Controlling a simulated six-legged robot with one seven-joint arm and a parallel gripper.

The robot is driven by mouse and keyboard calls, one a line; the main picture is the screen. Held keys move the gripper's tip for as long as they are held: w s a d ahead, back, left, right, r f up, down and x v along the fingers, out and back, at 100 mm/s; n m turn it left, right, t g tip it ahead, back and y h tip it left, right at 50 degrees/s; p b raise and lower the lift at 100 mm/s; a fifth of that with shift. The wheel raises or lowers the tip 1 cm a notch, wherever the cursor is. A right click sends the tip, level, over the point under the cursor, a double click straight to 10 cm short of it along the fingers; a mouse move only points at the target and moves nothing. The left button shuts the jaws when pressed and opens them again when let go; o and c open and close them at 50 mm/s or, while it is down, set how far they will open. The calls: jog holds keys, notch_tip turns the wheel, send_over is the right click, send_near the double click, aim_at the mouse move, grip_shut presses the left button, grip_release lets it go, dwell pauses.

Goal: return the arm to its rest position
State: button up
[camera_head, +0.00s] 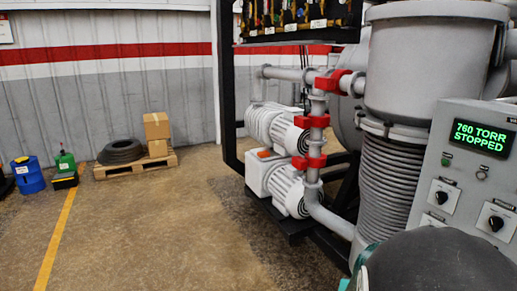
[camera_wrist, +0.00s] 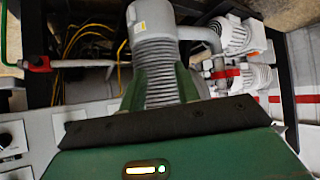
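My gripper (camera_wrist: 161,84) shows in the wrist view, with its green body and dark bar at the bottom of the picture. Its two green fingers stand apart, with nothing seen held between them. Beyond the gap is the grey ribbed column (camera_wrist: 160,55) of the furnace; I cannot tell the distance to it. In the head view a dark rounded part of my arm with teal edges fills the lower right corner. The gripper itself is not seen there.
A control panel (camera_head: 463,165) with a "760 TORR STOPPED" display (camera_head: 481,137) stands at the right, close to my arm. White pumps (camera_head: 283,187) and pipes with red clamps (camera_head: 314,122) are in the middle. A pallet (camera_head: 135,166) with boxes is back left.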

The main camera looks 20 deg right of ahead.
jog(key=a+r+n+t+y, duration=0.1)
jog(key=a+r+n+y, duration=0.3)
jog(key=a, duration=0.6)
jog(key=a+r+n+y, duration=0.1)
jog(key=a+r+y, duration=0.3)
jog(key=a, duration=0.6)
jog(key=s+a+r+n+g, duration=0.2)
jog(key=s+a+r, duration=0.5)
jog(key=s, duration=0.4)
jog(key=shift+a+r+n+h, duration=0.3)
jog(key=shift+a+r+n, duration=0.1)
jog(key=shift+a+n, duration=0.5)
jog(key=shift+d, duration=0.3)
